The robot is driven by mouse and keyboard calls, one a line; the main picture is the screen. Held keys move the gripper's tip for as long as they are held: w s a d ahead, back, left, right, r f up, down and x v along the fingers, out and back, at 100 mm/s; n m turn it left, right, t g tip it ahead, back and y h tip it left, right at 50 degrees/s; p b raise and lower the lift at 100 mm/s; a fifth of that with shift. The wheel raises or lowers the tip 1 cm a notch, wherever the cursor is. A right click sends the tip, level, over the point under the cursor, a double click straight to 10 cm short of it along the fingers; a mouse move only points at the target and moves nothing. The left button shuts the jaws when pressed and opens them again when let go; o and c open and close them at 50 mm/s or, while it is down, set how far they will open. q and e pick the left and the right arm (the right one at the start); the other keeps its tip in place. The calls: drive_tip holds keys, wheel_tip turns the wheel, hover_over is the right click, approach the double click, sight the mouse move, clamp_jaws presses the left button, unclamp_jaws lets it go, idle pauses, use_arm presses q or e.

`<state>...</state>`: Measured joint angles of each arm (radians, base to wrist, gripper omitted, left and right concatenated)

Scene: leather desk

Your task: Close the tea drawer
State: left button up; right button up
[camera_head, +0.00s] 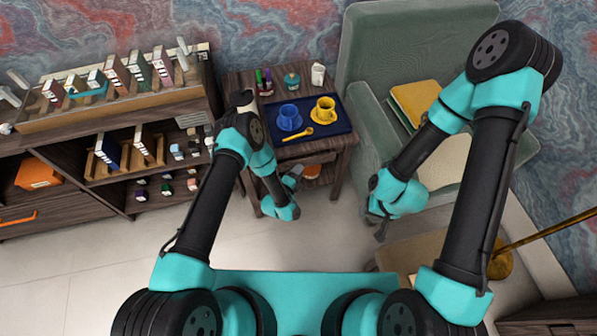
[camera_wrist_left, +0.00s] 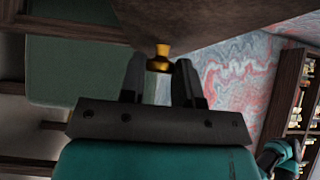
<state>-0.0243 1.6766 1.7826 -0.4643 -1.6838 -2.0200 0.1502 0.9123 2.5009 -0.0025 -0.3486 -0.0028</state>
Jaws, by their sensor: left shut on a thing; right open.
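The tea drawer is part of the small dark wooden side table (camera_head: 345,140) in the middle of the head view. In the left wrist view, its wooden front (camera_wrist_left: 215,22) fills the top, with a small gold knob (camera_wrist_left: 159,58). My left gripper (camera_head: 294,176) is at the table's front; in the left wrist view, its fingers (camera_wrist_left: 160,80) are on either side of the knob, shut on it. My arm partly hides the drawer in the head view, so how far it stands out is hard to tell. My right gripper (camera_head: 382,229) is open and empty, right of the table.
On the table, a blue tray (camera_head: 335,127) holds a blue cup (camera_head: 289,117), a yellow cup (camera_head: 323,110) and a yellow spoon (camera_head: 297,135). A green armchair (camera_head: 400,45) stands close on the right, a bookshelf (camera_head: 120,120) on the left. The floor in front is clear.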

sight(294, 165)
use_arm(q)
clamp_jaws()
drive_tip(key=shift+w+a, duration=0.2)
drive_tip(key=shift+w, duration=0.5)
drive_tip(key=shift+w+a, duration=0.2)
drive_tip(key=shift+w, duration=0.45)
drive_tip(key=shift+w+a, duration=0.2)
drive_tip(key=shift+w, duration=0.5)
drive_tip(key=o, duration=0.7)
unclamp_jaws()
drive_tip(key=shift+w+r, duration=0.1)
drive_tip(key=v, duration=1.7)
drive_tip(key=shift+s, duration=0.4)
